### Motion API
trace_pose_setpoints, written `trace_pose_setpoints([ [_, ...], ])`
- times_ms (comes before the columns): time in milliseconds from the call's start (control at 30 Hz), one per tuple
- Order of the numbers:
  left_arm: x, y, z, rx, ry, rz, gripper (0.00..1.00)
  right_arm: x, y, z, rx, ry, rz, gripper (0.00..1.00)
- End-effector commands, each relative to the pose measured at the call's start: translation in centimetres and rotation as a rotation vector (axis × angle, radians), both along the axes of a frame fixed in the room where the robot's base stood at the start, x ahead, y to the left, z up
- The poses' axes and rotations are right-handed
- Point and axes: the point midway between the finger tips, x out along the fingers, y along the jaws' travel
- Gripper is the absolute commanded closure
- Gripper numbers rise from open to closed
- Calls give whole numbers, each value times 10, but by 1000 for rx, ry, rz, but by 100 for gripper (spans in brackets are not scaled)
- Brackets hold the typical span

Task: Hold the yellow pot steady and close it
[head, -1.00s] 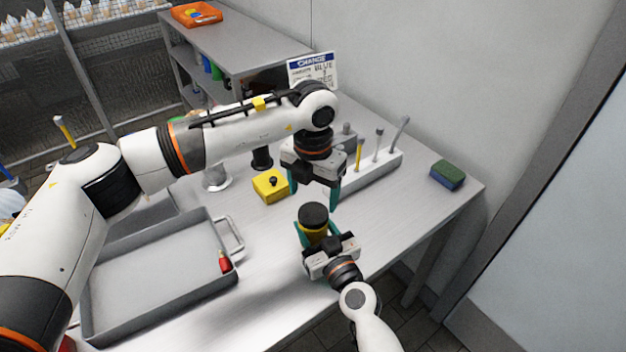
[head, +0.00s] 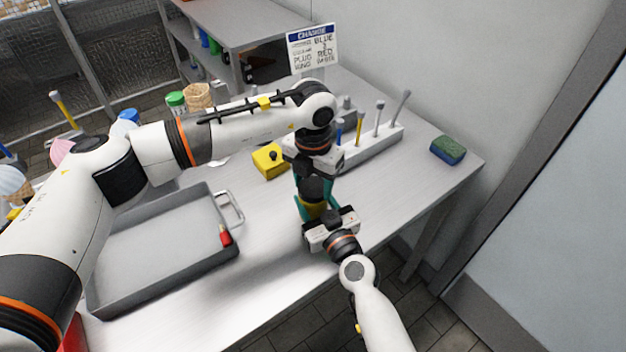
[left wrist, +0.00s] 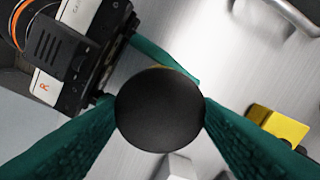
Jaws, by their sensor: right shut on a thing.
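The yellow pot (head: 311,211) stands upright near the right front of the table, mostly hidden between the grippers. Its round black lid (head: 312,188) is on top; from above in the left wrist view the lid (left wrist: 160,108) hides nearly all of the pot. I cannot tell how tightly it sits. My right gripper (head: 316,212) is shut on the pot from the front; its body also shows at upper left in the left wrist view. My left gripper (head: 313,192) points down over the pot, its green fingers on both sides of the lid, very close to it and not clearly pressing.
A yellow block with a black knob (head: 268,163) stands behind and left. A grey rack (head: 374,150) of upright tools lies behind right, near a sign (head: 312,47). A grey tray (head: 165,255) with a red item (head: 225,236) fills the left. A green-blue sponge (head: 448,150) lies right.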

Motion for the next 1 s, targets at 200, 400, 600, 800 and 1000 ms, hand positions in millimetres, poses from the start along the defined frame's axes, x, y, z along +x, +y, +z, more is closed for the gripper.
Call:
trace_pose_setpoints([
  [200,0,0,0,0,0,-18,72,0,0,-2,-2,2,0,100],
  [400,0,0,0,0,0,-165,72,0,0,-2,-2,2,0,100],
  [600,0,0,0,1,-1,-162,27,0,0,-2,-2,2,0,100],
  [800,0,0,0,1,-1,-162,19,0,0,-2,-2,2,0,100],
  [1000,0,0,4,0,-2,-161,19,0,0,-2,-2,2,0,100],
])
